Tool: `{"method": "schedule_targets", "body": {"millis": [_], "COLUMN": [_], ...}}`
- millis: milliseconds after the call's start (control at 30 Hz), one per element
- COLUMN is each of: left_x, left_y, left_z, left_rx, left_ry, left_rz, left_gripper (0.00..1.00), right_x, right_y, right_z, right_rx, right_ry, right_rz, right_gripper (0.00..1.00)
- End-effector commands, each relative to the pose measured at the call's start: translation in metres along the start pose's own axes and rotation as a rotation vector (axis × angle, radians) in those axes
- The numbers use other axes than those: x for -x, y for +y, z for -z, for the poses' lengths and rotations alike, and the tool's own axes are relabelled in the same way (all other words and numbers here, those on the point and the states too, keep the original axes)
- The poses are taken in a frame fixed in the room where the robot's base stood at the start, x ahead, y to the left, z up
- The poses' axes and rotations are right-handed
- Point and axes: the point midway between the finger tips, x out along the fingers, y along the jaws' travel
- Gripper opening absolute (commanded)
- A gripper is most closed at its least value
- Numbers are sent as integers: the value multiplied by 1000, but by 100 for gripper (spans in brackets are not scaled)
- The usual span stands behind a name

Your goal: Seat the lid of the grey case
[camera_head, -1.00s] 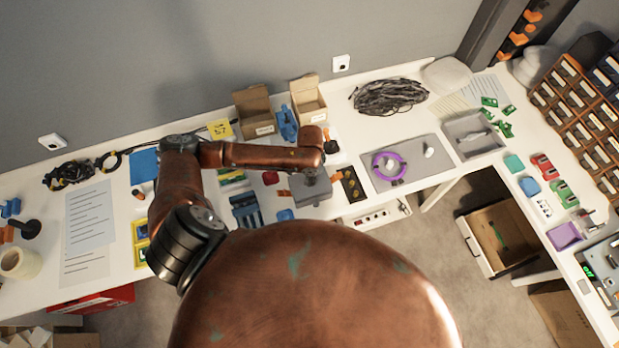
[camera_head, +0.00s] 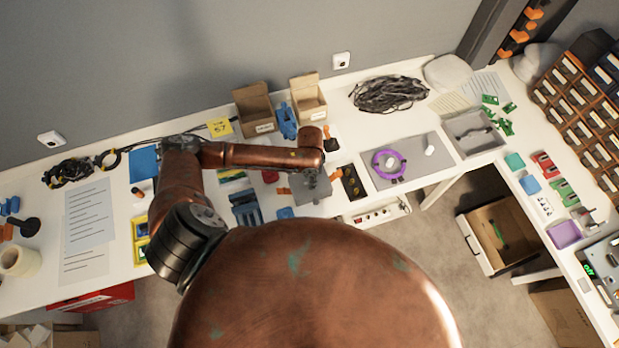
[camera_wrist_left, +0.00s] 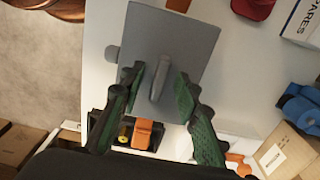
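A flat grey lid-like panel (camera_wrist_left: 190,42) with a raised ridge handle (camera_wrist_left: 159,78) fills the middle of the left wrist view. In the head view the grey panel (camera_head: 316,190) lies near the bench's front edge, partly under my left arm. I cannot tell whether it rests on a case, whose body is hidden. My left gripper (camera_wrist_left: 158,82) has one green finger on each side of the handle, with visible gaps, so it is open. It also shows small over the panel in the head view (camera_head: 310,178). My right gripper is not in view.
A black tray (camera_head: 352,183) stands close to the panel's right. A blue-black rack (camera_head: 246,208) is on its left. Two open cartons (camera_head: 254,108) and a blue object (camera_head: 287,121) stand behind. Further right are a grey mat with a purple ring (camera_head: 389,165) and a grey open tray (camera_head: 474,149).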

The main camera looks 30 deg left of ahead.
Motion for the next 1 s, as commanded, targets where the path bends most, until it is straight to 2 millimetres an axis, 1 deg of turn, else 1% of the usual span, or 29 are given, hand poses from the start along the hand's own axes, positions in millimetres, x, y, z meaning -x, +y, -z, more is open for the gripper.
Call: {"method": "schedule_targets", "body": {"millis": [200, 333, 467, 600, 800, 900, 1000], "left_x": [1, 10, 32, 62, 99, 111, 118], "left_y": [0, 0, -1, -1, -1, -1, -1], "left_z": [0, 1, 0, 1, 1, 1, 1], "left_rx": [0, 0, -2, -1, 0, 0, -1], "left_ry": [0, 2, 2, 3, 2, 1, 0], "left_rz": [0, 0, 2, 3, 2, 1, 0], "left_gripper": [30, 30, 30, 30, 30, 30, 30], "right_x": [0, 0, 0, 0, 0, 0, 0], "right_y": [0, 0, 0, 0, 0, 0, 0], "right_z": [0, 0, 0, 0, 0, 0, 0], "right_rx": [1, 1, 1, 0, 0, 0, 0], "right_ry": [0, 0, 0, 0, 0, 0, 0], "right_rz": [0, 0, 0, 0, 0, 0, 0], "right_gripper": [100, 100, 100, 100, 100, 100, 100]}}
